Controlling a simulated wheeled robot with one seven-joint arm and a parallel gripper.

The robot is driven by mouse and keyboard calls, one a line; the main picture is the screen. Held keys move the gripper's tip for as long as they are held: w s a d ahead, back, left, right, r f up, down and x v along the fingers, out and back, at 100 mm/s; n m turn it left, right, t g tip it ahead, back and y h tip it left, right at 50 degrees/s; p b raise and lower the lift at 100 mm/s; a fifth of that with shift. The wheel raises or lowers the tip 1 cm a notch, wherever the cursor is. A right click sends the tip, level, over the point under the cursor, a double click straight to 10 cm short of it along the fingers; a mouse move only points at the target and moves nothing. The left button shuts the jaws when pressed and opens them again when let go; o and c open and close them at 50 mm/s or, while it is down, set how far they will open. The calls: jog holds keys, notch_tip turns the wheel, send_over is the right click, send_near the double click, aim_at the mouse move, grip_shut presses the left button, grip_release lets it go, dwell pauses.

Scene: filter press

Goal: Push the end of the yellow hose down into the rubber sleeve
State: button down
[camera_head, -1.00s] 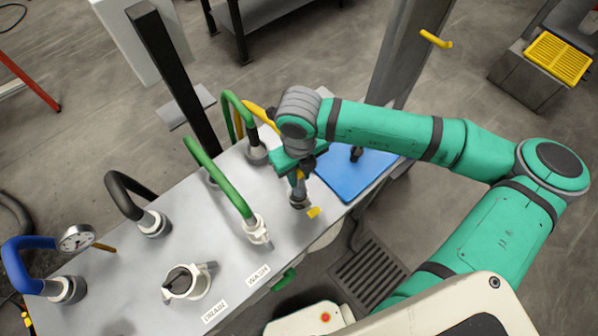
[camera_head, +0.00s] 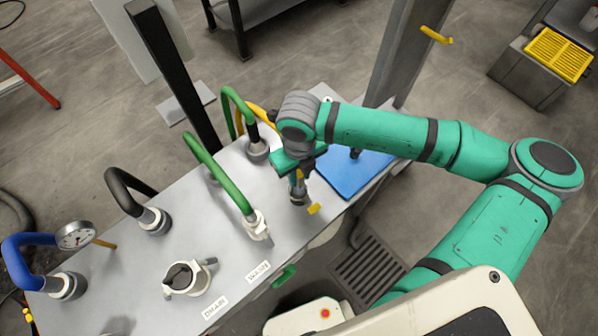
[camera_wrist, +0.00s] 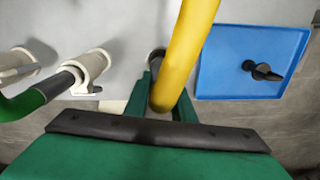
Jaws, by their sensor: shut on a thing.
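The yellow hose (camera_head: 260,113) arcs from the back of the table to my gripper (camera_head: 300,172). In the wrist view, my gripper (camera_wrist: 162,100) is shut on the yellow hose (camera_wrist: 190,45) near its end, with a green finger on each side. The rubber sleeve (camera_head: 299,197) is a dark upright fitting on the grey table, just below my gripper. In the wrist view only part of the dark sleeve (camera_wrist: 154,58) shows behind the hose. The hose end looks close above the sleeve; I cannot tell whether it touches or has entered it.
A blue tray (camera_head: 353,181) with a dark part on it lies to the right of the sleeve. A green hose (camera_head: 218,172) ends in a white coupling (camera_head: 256,226) to the left. A yellow tag (camera_head: 314,209) sits beside the sleeve. The table's front edge is close.

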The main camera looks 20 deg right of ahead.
jog(key=shift+f, duration=1.45)
jog(key=c, duration=1.4)
grip_release()
notch_tip(320, 180, up, 11)
jog(key=shift+f, duration=0.1)
